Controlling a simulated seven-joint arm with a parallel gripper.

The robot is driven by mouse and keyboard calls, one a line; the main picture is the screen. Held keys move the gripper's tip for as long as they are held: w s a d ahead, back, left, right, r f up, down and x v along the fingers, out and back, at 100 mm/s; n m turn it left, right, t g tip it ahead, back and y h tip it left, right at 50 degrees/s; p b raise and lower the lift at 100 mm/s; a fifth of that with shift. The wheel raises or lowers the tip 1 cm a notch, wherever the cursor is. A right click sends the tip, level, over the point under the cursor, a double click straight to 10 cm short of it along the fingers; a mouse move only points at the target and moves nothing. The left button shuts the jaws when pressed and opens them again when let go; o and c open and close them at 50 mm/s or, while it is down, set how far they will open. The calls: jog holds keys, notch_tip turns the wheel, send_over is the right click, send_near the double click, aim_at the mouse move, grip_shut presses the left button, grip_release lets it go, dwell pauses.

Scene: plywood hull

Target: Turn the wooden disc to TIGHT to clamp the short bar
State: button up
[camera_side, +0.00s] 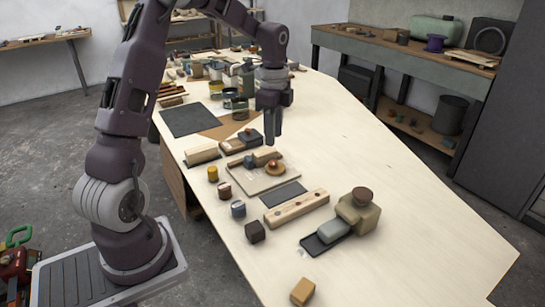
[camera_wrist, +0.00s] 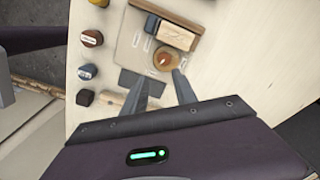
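The round wooden disc (camera_side: 275,168) sits on a pale board (camera_side: 250,184); the wrist view shows it too (camera_wrist: 163,58), with a small knob-like spot on top. A short wooden bar (camera_wrist: 176,36) lies just beside the disc on the same board. Small labels (camera_wrist: 137,38) are on the board, too small to read. My gripper (camera_side: 272,141) hangs above the board, pointing down, apart from the disc. In the wrist view its two fingers (camera_wrist: 161,77) are spread with nothing between them, their tips just below the disc in the picture.
Several small blocks and cans, such as a yellow one (camera_side: 212,174) and a dark one (camera_side: 255,232), line the table's left edge. A long wooden bar with holes (camera_side: 297,207) and a tan rounded block (camera_side: 358,212) stand nearer the camera. The table's right side is clear.

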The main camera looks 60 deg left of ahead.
aim_at(272, 162)
jog(key=f, duration=0.1)
jog(key=a+f, duration=0.1)
jog(key=shift+w+a+f+m, duration=0.3)
jog(key=shift+a+f+m, duration=0.05)
jog(key=shift+f+m, duration=0.05)
notch_tip(272, 162, down, 6)
jog(key=shift+f, duration=0.2)
jog(key=shift+c, duration=0.4)
grip_shut()
